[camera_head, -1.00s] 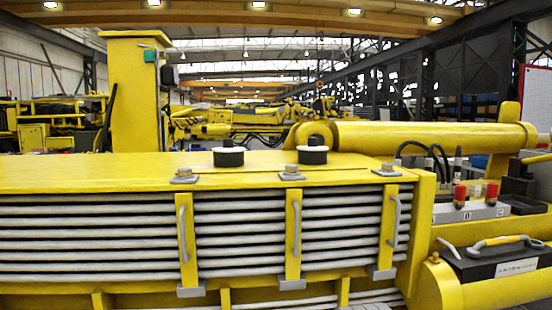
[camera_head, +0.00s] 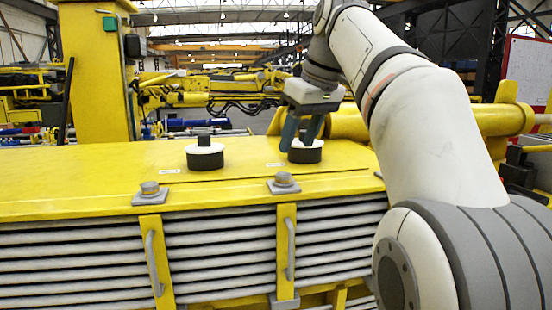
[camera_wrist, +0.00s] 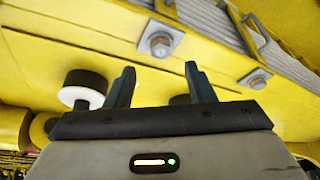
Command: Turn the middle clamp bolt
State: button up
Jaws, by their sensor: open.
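The middle clamp bolt (camera_head: 284,180) is a grey hex head on a square grey plate, at the front edge of the yellow boom top in the head view. The left clamp bolt (camera_head: 150,188) shows beside it; my arm covers where the right one was. My gripper (camera_head: 300,140) is open and empty, with its dark fingers in front of the right black-and-white puck, behind and above the middle bolt. In the wrist view a bolt (camera_wrist: 160,43) shows beyond the gap between the fingertips (camera_wrist: 160,72), and another bolt (camera_wrist: 257,80) lies to the right; I cannot tell which is which.
The left puck (camera_head: 205,156) and the right puck (camera_head: 305,152) stand up from the boom top (camera_head: 80,172) behind the bolts. Grey clamp handles (camera_head: 154,262) stick out over the hoses on the front side. A yellow cylinder (camera_head: 495,118) lies at the right.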

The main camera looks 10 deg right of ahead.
aim_at(285, 175)
jog(key=x, duration=0.7)
jog(key=shift+w+a+f, duration=0.1)
jog(key=shift+a+f, duration=0.05)
jog(key=shift+f, duration=0.05)
jog(key=shift+c, duration=0.2)
jog(key=c, duration=1)
